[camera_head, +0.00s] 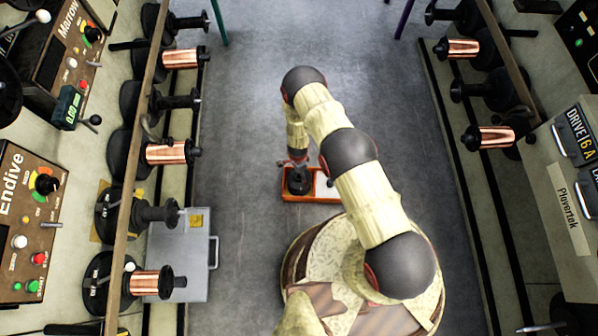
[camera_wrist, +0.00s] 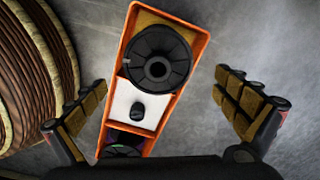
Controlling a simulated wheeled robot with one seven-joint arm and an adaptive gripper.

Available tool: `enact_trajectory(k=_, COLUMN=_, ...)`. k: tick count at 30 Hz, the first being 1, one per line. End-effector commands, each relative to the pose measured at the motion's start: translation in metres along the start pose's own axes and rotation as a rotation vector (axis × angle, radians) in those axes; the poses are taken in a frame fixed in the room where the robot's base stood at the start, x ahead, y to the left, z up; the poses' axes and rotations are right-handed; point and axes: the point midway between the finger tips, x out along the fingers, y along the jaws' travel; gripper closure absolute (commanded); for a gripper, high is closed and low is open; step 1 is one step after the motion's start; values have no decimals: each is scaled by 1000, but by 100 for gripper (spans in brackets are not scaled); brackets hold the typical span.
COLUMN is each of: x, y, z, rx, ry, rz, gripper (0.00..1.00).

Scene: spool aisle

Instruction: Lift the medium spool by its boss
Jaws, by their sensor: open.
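An orange tray (camera_wrist: 190,28) with three compartments lies below my gripper (camera_wrist: 160,85) in the wrist view. A large black flanged spool (camera_wrist: 178,58) with a raised round boss sits in the top, brown-floored compartment. A small black upright piece (camera_wrist: 137,112) stands in the white middle compartment. A dark round piece with green marks (camera_wrist: 122,150) lies in the bottom purple compartment, partly hidden by my wrist. I cannot tell which is the medium spool. My gripper is open and empty, its padded fingers either side of the tray, touching nothing. In the head view, my arm partly covers the tray (camera_head: 312,198).
Racks of black and copper-wound spools (camera_head: 166,152) line the left side, with more spools (camera_head: 490,137) on the right. A grey metal case (camera_head: 190,250) lies at left. Control panels (camera_head: 30,215) flank the aisle. The grey floor (camera_head: 250,90) beyond the tray is clear.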

Motion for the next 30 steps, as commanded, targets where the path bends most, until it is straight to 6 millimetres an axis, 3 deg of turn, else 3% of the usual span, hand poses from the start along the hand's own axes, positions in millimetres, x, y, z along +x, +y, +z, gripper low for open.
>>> enact_trajectory(k=8, x=27, y=2, z=0, rx=-2, ry=0, rz=1, gripper=0)
enact_trajectory(k=15, x=62, y=3, z=0, rx=-2, ry=-1, rz=1, gripper=0)
enact_trajectory(k=23, x=64, y=3, z=0, rx=-2, ry=-1, rz=0, gripper=0)
enact_trajectory(k=30, x=64, y=3, z=0, rx=-3, ry=-1, rz=1, gripper=12)
